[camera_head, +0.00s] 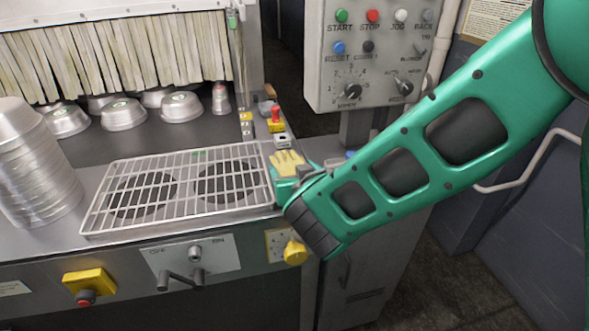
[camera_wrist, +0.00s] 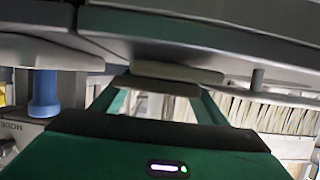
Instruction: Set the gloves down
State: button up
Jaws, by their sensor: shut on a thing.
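The pale yellow gloves (camera_head: 287,161) show in the head view at the right end of the machine's top, just right of the wire rack. My gripper (camera_head: 290,177) is at their near edge, shut on them, with my green arm reaching in from the right. My forearm and wrist hide part of the jaws, and I cannot tell whether the gloves touch the surface beneath. In the wrist view my jaws (camera_wrist: 178,80) show close together, with the pads nearly meeting. I cannot make out the gloves clearly there.
A wire rack (camera_head: 150,214) lies left of the gloves. A stack of metal pans (camera_head: 35,165) stands far left, with several upturned pans before the strip curtain (camera_head: 110,55). A red-knobbed switch (camera_head: 276,119) stands behind the gloves. A control box (camera_head: 368,50) rises behind my arm.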

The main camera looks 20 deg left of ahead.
jog(key=shift+f, duration=0.3)
jog(key=o, duration=1.3)
jog(key=shift+c, duration=0.2)
jog(key=shift+s+a, duration=0.1)
